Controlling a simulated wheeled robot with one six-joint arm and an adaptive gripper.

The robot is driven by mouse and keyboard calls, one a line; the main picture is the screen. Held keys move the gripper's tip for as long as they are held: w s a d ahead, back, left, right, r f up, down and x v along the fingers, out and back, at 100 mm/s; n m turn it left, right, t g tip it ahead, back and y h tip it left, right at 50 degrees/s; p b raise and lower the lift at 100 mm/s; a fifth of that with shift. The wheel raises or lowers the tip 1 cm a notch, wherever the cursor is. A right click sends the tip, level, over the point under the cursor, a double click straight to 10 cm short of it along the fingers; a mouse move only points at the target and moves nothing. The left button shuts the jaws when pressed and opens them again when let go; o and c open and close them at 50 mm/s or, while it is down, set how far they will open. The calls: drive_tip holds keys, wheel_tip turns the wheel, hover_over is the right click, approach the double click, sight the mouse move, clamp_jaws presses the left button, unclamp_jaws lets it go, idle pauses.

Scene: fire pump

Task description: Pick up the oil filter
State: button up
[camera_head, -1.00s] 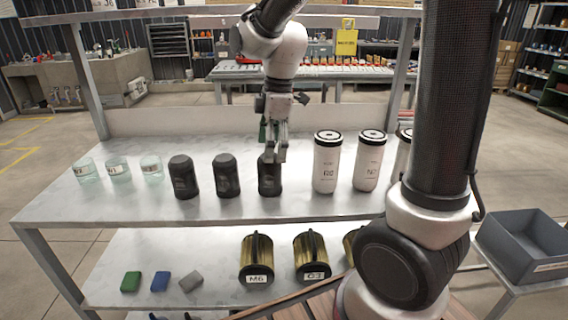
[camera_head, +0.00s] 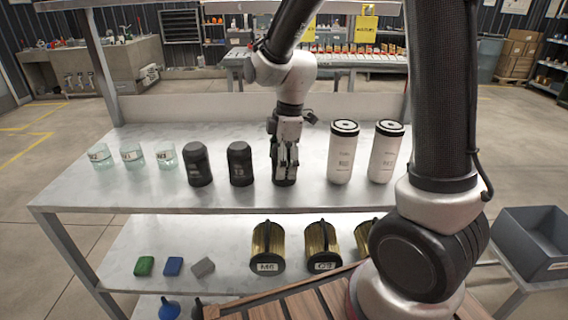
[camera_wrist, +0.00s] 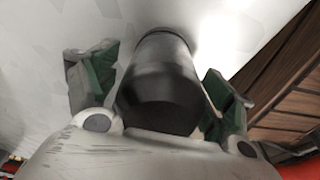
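Black canisters, which look like the oil filters, stand upright in a row on the upper shelf: the left one (camera_head: 198,165), the middle one (camera_head: 240,165) and the right one (camera_head: 285,181). My gripper (camera_head: 285,163) points down over the right one and hides most of its body. In the wrist view this canister (camera_wrist: 160,82) lies between my two green-padded fingers (camera_wrist: 158,88). My gripper is open, with a clear gap on the left side and a narrower one on the right. Whether either finger touches it is not clear.
White canisters (camera_head: 342,152) stand close to the right of my gripper. Glass jars (camera_head: 132,155) stand at the left. The lower shelf holds brass-coloured canisters (camera_head: 267,247) and small blocks (camera_head: 173,266). A grey bin (camera_head: 535,245) is at the right. The shelf front is clear.

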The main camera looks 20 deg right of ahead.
drive_tip(key=c, duration=1.1)
drive_tip(key=shift+r, duration=0.1)
